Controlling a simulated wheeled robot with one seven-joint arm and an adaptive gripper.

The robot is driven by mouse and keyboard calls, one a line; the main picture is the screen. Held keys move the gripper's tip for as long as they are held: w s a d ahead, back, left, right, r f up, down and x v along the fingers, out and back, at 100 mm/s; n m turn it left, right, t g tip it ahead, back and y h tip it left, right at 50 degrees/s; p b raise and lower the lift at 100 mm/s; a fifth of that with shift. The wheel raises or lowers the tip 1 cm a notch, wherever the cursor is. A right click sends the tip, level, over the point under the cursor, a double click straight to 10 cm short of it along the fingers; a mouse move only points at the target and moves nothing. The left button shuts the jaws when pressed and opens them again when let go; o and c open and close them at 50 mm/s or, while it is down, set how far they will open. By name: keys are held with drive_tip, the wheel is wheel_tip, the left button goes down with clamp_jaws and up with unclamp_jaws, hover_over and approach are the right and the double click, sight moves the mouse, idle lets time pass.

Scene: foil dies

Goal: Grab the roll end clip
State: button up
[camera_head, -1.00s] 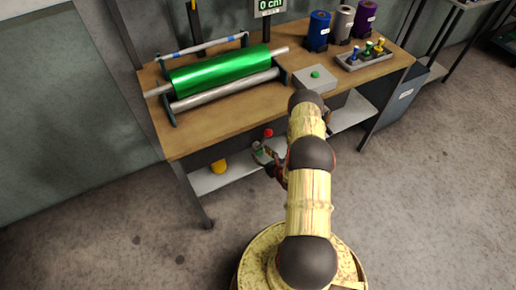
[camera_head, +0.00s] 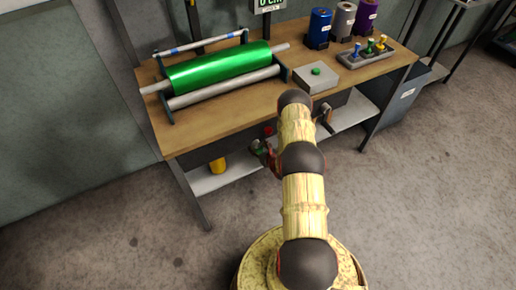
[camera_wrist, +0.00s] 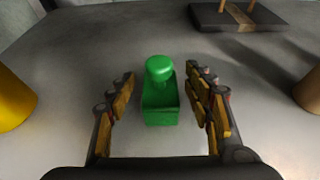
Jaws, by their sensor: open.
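A small green block with a rounded knob on top (camera_wrist: 160,98), which looks like the roll end clip, stands upright on the grey lower shelf (camera_wrist: 75,70) in the wrist view. My gripper (camera_wrist: 164,84) is open, with one finger to the left of the green piece and one to the right. Gaps show between both fingers and the piece. In the head view my gripper (camera_head: 264,153) is low at the front edge of the workbench, by the lower shelf, and my arm covers part of that area.
A yellow cylinder (camera_wrist: 12,98) stands left on the shelf, an orange-brown object (camera_wrist: 308,92) right, and a dark board (camera_wrist: 238,15) behind.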

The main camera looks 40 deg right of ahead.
drive_tip(key=shift+c, duration=1.1)
drive_tip(key=c, duration=0.9)
drive_tip(key=shift+r, duration=0.1)
drive_tip(key=shift+c, duration=0.2)
